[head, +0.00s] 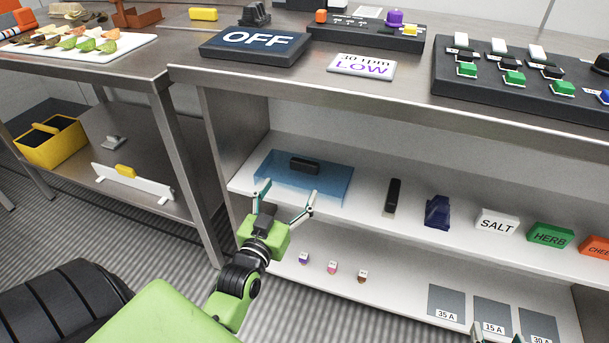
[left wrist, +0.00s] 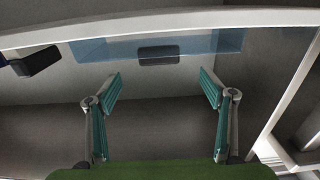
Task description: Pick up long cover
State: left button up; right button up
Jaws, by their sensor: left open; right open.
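The long cover (head: 328,184) is a see-through blue slab with a black handle (head: 304,166), lying at the left of the white upper shelf. In the left wrist view the cover (left wrist: 215,42) and its dark handle (left wrist: 159,55) lie ahead of the fingers. My left gripper (head: 287,191) is open and empty at the shelf's front edge, its fingers spread before the cover; it also shows in the left wrist view (left wrist: 160,77). Only the fingertips of my right gripper (head: 497,335) show at the bottom right; they are apart, with nothing seen between them.
A black bar (head: 392,196), a dark blue item (head: 437,211) and SALT (head: 497,224) and HERB (head: 550,236) blocks stand right of the cover. The counter (head: 300,82) overhangs the shelf. Small coloured knobs (head: 332,267) and grey plates (head: 446,302) lie on the lower shelf.

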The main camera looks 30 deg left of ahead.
aim_at(303, 169)
pick_arm(q)
jog(key=b+x, duration=0.1)
jog(key=x, duration=0.4)
jog(key=shift+w+f, duration=0.1)
jog(key=shift+w+a, duration=0.1)
jog(key=shift+w, duration=0.35)
jog(key=b+x, duration=0.2)
jog(key=x, duration=0.2)
jog(key=shift+w, duration=0.35)
jog(key=c, duration=1.3)
pick_arm(e)
jog(key=w+a+r+t+y, duration=0.1)
jog(key=r+t, duration=0.3)
jog(key=r, duration=0.4)
jog(key=w+a+r+t+y, duration=0.1)
jog(key=r+t, duration=0.3)
jog(key=r, duration=0.4)
jog(key=shift+w+a+t+y, duration=0.3)
jog(key=shift+w+a+y, duration=0.1)
jog(key=shift+w+a, duration=0.15)
